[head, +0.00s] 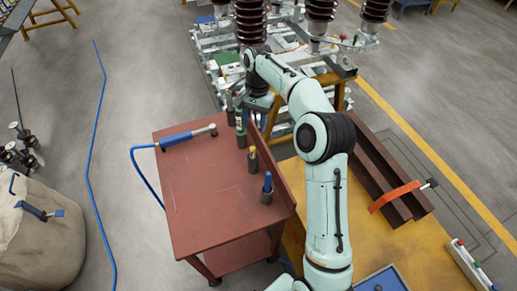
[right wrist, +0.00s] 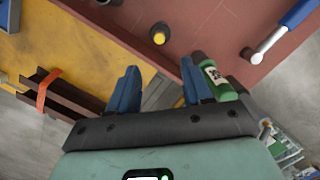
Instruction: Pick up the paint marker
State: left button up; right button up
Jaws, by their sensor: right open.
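A green cylinder with a white label and dark cap (right wrist: 215,80), which looks most like the paint marker, stands at the far right edge of the red cart; it also shows in the head view (head: 241,133). My right gripper (right wrist: 160,88) is open, its two blue fingers apart with nothing held between them. In the right wrist view the green cylinder is just right of the right finger, outside the gap; I cannot tell if they touch. In the head view the arm partly hides this gripper (head: 252,117). My left gripper is not in view.
The red cart top (head: 195,205) also holds a yellow-topped dark cylinder (head: 253,160), a blue-topped one (head: 267,188) and a blue-handled tool (head: 188,137) with a hose. A raised rim runs along its right side.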

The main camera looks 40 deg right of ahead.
aim_at(253, 147)
jog(key=f, duration=0.2)
jog(key=f+b, duration=0.1)
jog(key=f, duration=0.2)
jog(key=s+a+f+b, duration=0.1)
jog(key=f, duration=0.1)
jog(key=shift+f, duration=0.15)
jog(key=shift+w+f, duration=0.15)
jog(key=shift+f, duration=0.35)
jog(key=f, duration=0.2)
jog(key=a+f, duration=0.1)
jog(key=shift+s+f, duration=0.25)
jog(key=shift+f+b, duration=0.3)
jog(key=shift+f, duration=0.25)
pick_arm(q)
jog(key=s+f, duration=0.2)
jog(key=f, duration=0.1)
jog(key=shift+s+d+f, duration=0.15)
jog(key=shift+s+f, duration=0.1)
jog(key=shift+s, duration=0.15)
pick_arm(e)
grip_shut()
